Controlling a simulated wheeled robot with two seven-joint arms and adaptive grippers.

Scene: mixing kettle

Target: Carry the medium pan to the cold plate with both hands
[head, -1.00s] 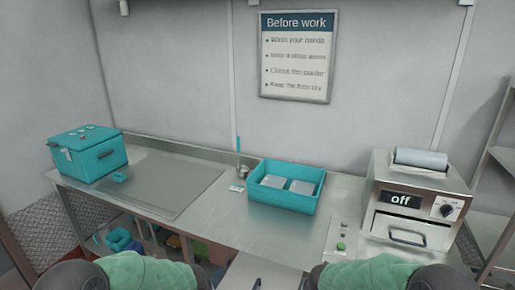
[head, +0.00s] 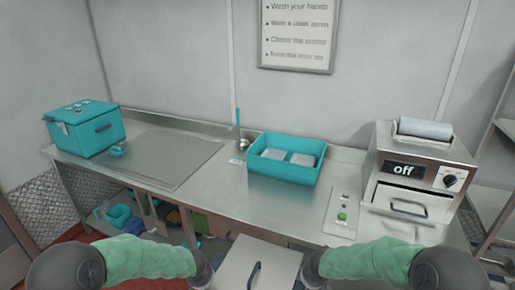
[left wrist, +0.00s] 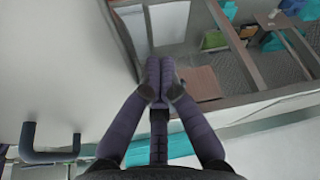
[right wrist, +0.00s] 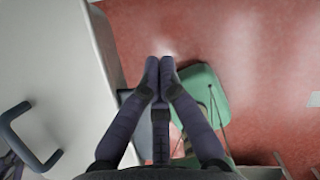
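No pan is clearly recognisable in these views. A flat grey plate (head: 160,158) is set into the left part of the steel counter and may be the cold plate. My right gripper (right wrist: 160,78) is shut and empty, above the red floor and a green object (right wrist: 203,90). In the head view both forearms reach in at the bottom. A pale panel with a dark handle (head: 262,258) lies between them; I cannot tell what it belongs to.
A teal lidded box (head: 85,128) stands at the counter's left end. A teal bin (head: 285,180) with two pale blocks stands mid-counter, a ladle (head: 239,140) beside it. A machine reading "off" (head: 420,165) stands right, near a green button (head: 342,216).

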